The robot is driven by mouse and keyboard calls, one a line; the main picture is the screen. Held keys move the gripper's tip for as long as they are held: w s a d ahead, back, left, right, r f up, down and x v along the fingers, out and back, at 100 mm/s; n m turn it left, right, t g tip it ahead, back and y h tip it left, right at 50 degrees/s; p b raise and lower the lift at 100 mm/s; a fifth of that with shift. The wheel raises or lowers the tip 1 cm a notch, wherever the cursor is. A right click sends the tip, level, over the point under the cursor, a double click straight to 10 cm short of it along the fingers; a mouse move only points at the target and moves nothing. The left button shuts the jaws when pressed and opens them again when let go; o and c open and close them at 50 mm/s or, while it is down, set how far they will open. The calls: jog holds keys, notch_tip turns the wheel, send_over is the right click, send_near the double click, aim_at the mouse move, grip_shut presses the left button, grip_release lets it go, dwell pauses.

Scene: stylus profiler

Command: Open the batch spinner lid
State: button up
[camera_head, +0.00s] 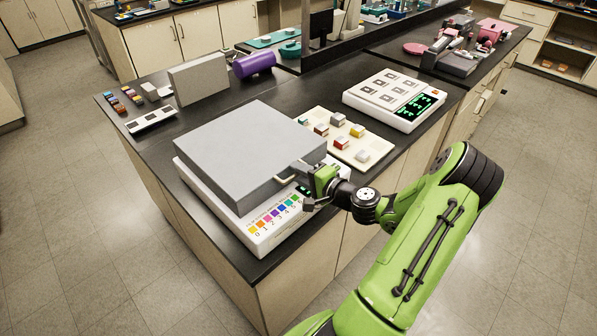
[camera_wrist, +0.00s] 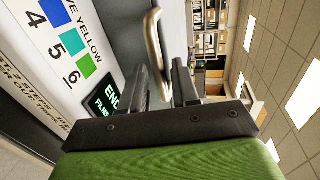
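The batch spinner is a white box (camera_head: 262,238) with a row of coloured, numbered squares and a small green-on-black display on its front. Its big grey lid (camera_head: 245,145) lies flat and shut on top. A pale bar handle (camera_head: 297,170) sticks out from the lid's front edge.
A cream tray (camera_head: 375,158) with several small coloured blocks sits right of the spinner. A white device (camera_head: 393,100) with a green display stands behind it. A purple cylinder (camera_head: 253,64) and a grey panel (camera_head: 198,80) are at the back. A dark partition borders the bench.

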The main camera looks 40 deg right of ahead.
jog(key=shift+w, duration=0.4)
jog(key=shift+f, duration=0.1)
grip_shut()
